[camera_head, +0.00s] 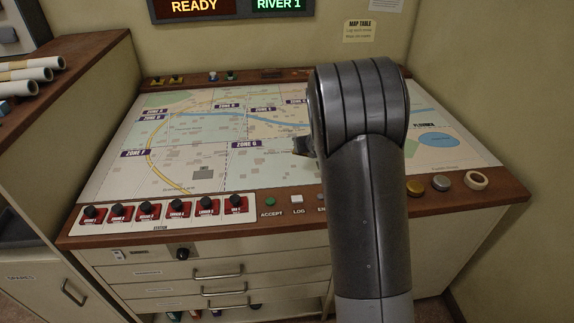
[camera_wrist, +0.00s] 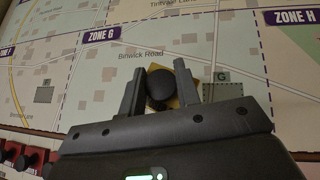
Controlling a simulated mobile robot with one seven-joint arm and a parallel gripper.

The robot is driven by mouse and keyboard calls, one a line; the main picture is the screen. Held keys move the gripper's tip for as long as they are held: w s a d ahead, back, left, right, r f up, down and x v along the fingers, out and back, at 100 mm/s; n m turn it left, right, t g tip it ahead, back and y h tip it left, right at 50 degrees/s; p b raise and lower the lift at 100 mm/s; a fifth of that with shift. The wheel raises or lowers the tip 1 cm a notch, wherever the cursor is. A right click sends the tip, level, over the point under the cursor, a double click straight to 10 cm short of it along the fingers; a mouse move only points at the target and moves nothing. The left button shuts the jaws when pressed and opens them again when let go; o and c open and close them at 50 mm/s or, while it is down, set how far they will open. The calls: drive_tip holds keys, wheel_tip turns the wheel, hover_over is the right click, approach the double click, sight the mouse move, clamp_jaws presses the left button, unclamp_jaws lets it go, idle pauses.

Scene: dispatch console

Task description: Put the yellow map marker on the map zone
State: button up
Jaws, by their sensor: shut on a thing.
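The yellow map marker (camera_wrist: 186,82) shows in the wrist view as a yellow square base with a round black knob (camera_wrist: 160,88). My gripper (camera_wrist: 159,85) is shut on the knob, one finger on each side. In the head view the map (camera_head: 190,125) lies on the table, and my arm hides the marker and most of my gripper (camera_head: 303,146).
Red switches with black knobs (camera_head: 165,209) and several buttons line the table's front edge. Brass and silver discs (camera_head: 441,182) and a white ring (camera_head: 477,180) sit at the front right. Small yellow and dark pieces (camera_head: 172,80) stand along the back edge. Rolled papers (camera_head: 30,72) lie on the left cabinet.

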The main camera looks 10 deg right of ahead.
drive_tip(key=shift+d+r+n+y, duration=0.25)
drive_tip(key=shift+d+n+y, duration=0.15)
drive_tip(key=shift+d, duration=0.1)
drive_tip(key=shift+d+r+n+y, duration=0.2)
drive_tip(key=shift+d+n+y, duration=0.2)
drive_tip(key=shift+d, duration=0.05)
drive_tip(key=shift+s+d+r+n+g+y, duration=0.1)
drive_tip(key=shift+d+r+n+g+y, duration=0.3)
drive_tip(key=shift+d+n+y, duration=0.1)
drive_tip(key=shift+s+d+r+n+g+y, duration=0.6)
drive_tip(key=shift+s+d+r+n+y, duration=0.2)
drive_tip(key=shift+d+n, duration=0.3)
hover_over(287, 164)
wheel_tip(287, 164, down, 7)
drive_tip(key=shift+f, duration=2)
drive_tip(key=shift+f, duration=0.1)
drive_tip(key=o, duration=1)
